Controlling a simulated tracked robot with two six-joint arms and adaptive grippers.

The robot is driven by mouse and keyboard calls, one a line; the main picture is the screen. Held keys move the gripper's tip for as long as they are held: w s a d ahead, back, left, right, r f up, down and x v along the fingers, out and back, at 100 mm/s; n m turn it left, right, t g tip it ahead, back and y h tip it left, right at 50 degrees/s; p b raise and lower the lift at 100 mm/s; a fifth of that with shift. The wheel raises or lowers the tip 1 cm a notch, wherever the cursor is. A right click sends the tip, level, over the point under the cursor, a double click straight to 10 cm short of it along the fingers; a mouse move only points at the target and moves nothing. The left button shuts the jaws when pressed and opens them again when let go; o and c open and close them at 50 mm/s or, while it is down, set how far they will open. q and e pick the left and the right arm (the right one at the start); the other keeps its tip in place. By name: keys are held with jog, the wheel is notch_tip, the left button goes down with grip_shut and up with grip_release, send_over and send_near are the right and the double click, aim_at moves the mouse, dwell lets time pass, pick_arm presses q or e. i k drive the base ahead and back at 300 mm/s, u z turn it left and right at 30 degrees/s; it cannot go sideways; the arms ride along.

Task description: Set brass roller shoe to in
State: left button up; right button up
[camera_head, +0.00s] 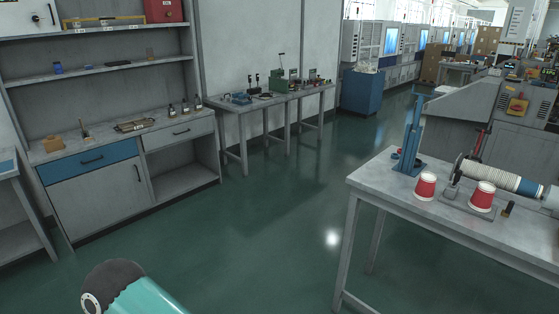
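I cannot pick out a brass roller shoe with certainty. On the right table (385,185) a pale ribbed roller (492,176) lies along a small stand, with a blue part (530,187) at its right end. A small dark piece with a brownish tint (508,209) stands near the front edge, right of the cups. A red and white cup (426,187) and a second one (482,197) stand upside down in front of the roller. Neither gripper is in view; only a teal and dark part of my arm shows at the bottom left.
A blue upright press (411,143) stands at the back left of the right table. A grey cabinet (100,185) with small tools is at left, and a long workbench (262,101) stands behind. A blue bin (361,92) is farther back. The green floor (250,220) between is clear.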

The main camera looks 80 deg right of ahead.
aim_at(505, 214)
jog(key=i, duration=0.25)
jog(key=z, duration=3)
jog(key=i, duration=0.3)
jog(key=z, duration=1.6)
jog(key=k, duration=0.6)
jog(key=z, duration=0.5)
jog(key=i, duration=1.7)
jog(key=u, duration=0.45)
